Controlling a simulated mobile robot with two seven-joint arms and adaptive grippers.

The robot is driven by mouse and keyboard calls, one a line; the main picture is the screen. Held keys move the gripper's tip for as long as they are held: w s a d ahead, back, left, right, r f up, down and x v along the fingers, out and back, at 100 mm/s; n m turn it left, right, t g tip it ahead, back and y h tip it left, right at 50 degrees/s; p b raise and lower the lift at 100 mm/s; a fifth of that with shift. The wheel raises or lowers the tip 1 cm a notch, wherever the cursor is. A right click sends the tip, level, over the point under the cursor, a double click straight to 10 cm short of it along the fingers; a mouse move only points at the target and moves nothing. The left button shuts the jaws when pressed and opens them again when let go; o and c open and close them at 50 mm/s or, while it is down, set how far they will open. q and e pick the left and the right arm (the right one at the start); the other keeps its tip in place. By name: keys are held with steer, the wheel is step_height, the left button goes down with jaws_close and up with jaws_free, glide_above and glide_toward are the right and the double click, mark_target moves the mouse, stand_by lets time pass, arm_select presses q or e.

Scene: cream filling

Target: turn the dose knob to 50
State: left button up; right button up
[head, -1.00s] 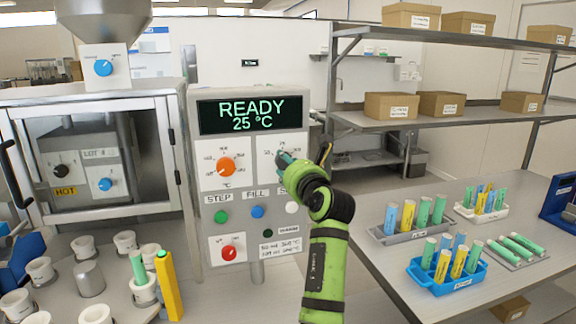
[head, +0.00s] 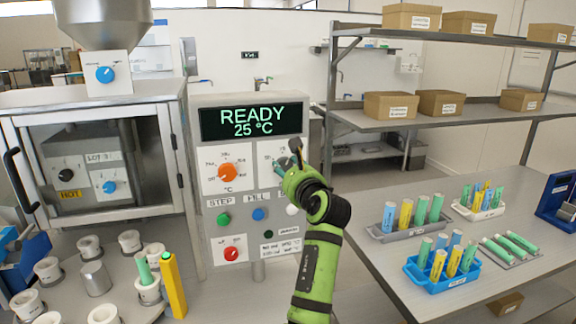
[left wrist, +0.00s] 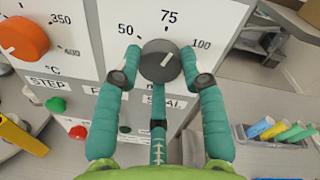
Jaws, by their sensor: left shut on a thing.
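The dose knob (left wrist: 158,66) is dark grey and round, on a white panel marked 50, 75 and 100. Its pale pointer line tilts up and to the right, past the 75 mark toward the 100 side. My left gripper (left wrist: 161,60) is shut on it, one teal finger at each side. In the head view my left gripper (head: 287,160) is at the upper right dial of the control panel (head: 205,244) and hides most of the knob. My right gripper is not in view.
The display (head: 250,121) reads READY 25 °C. An orange knob (head: 227,173) sits left of the dose dial. Green (head: 223,219) and blue (head: 258,214) buttons and a red knob (head: 231,253) lie below. The right table (head: 400,262) holds racks of coloured tubes.

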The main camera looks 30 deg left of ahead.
arm_select(q)
steer(key=n, duration=0.3)
steer(key=shift+n, duration=0.3)
steer(key=n, duration=0.3)
steer(key=shift+t+h, duration=0.3)
steer(key=n+b, duration=0.1)
steer(key=n, duration=0.3)
steer(key=shift+s+n, duration=0.1)
steer(key=shift+n, duration=0.2)
steer(key=shift+a+r+n+t+b, duration=0.1)
steer(key=shift+n+t+b, duration=0.3)
steer(key=shift+n+b, duration=0.95)
steer(key=shift+r+n+p, duration=0.1)
steer(key=shift+n+p, duration=0.35)
steer(key=shift+n, duration=0.1)
steer(key=o, duration=1.1)
steer(key=shift+o, duration=0.2)
steer(key=shift+h, duration=0.3)
